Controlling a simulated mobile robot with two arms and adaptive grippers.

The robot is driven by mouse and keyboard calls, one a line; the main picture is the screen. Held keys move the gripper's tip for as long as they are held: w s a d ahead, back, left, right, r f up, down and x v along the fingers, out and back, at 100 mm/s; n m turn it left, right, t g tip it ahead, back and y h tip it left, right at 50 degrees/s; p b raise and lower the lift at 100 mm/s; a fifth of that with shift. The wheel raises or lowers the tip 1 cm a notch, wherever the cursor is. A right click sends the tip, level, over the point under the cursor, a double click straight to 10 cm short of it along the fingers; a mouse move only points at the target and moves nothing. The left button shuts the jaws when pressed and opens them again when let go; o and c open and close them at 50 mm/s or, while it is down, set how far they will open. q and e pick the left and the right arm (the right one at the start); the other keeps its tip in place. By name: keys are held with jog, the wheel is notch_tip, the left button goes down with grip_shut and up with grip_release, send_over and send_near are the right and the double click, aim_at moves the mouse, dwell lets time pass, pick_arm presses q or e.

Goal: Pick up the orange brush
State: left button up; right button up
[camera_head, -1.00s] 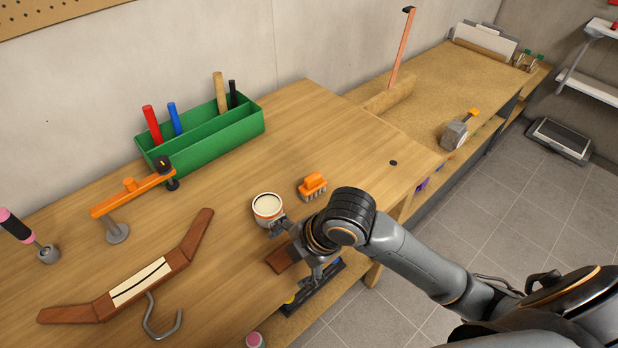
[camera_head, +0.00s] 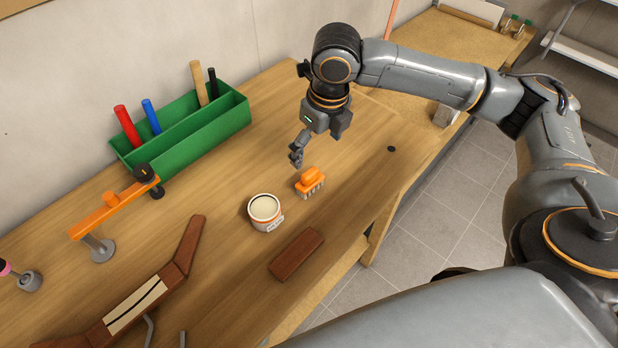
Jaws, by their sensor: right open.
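The orange brush (camera_head: 311,180) lies on the wooden workbench, its grey bristles facing down. It is just right of and behind the white tin (camera_head: 265,211). My right gripper (camera_head: 297,157) hangs above the bench, behind and slightly left of the brush, pointing down. It is open and empty, with a gap between it and the brush. My left gripper is not in view.
A brown wooden block (camera_head: 296,254) lies in front of the tin. A green tool caddy (camera_head: 190,135) stands at the back left. Bare bench lies behind the brush.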

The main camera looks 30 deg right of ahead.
aim_at(311, 172)
jog(key=f, duration=0.4)
jog(key=shift+w+a+f, duration=0.1)
jog(key=shift+w+f, duration=0.2)
jog(key=shift+w, duration=0.05)
jog(key=f, duration=0.1)
jog(key=f+p, duration=0.1)
jog(key=f, duration=0.2)
jog(key=shift+w+a+f+p, duration=0.15)
jog(key=shift+a+f+p, duration=0.2)
jog(key=shift+f+p, duration=0.05)
jog(key=shift+f, duration=0.2)
jog(key=c, duration=1.3)
